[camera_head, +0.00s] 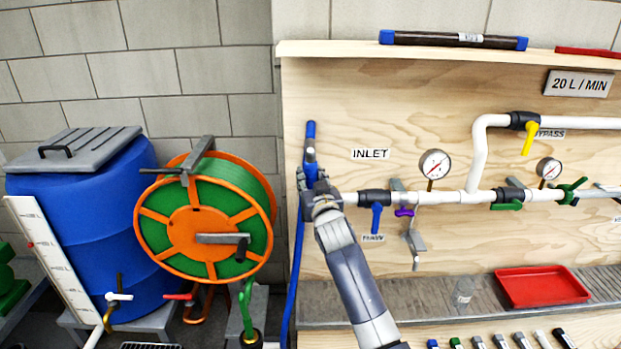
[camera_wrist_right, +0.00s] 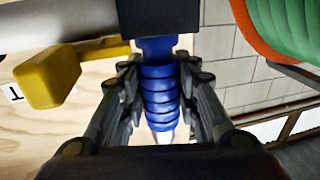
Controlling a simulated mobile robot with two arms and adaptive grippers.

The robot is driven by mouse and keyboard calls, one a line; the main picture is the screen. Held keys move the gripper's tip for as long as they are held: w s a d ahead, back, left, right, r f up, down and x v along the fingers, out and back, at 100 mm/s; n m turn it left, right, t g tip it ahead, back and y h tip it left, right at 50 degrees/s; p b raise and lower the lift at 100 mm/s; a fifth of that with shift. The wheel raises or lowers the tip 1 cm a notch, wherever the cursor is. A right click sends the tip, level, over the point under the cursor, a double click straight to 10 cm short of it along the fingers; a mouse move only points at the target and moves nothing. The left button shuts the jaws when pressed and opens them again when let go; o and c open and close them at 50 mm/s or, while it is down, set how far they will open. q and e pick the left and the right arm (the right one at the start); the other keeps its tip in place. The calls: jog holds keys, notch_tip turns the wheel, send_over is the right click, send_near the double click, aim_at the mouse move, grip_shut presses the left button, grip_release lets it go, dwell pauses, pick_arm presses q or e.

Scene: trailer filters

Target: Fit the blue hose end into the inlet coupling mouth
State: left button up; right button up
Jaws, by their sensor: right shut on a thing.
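My right gripper (camera_head: 316,185) is in front of the left end of the inlet pipe. In the right wrist view its fingers (camera_wrist_right: 160,85) are shut on the ribbed blue hose end (camera_wrist_right: 160,92). In the head view a blue part (camera_head: 310,135) stands up above the gripper. The blue hose (camera_head: 292,285) hangs down below at its left. In the wrist view a dark coupling (camera_wrist_right: 155,17) is directly against the hose end. I cannot tell whether the hose end is inside its mouth. The gripper hides this spot in the head view. My left gripper is out of view.
A yellow lever (camera_wrist_right: 48,78) sticks out beside the coupling. The white pipe (camera_head: 445,196) with a blue valve handle (camera_head: 376,218) and a gauge (camera_head: 434,164) runs right. The orange-green hose reel (camera_head: 190,228) and blue barrel (camera_head: 75,220) stand left. A red tray (camera_head: 543,300) lies lower right.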

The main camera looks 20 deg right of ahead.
aim_at(310, 161)
jog(key=shift+f+b, duration=0.3)
jog(key=shift+f, duration=0.15)
jog(key=o, duration=1.2)
jog(key=shift+o, duration=0.2)
jog(key=shift+r, duration=0.1)
notch_tip(310, 161, up, 10)
jog(key=shift+f, duration=0.1)
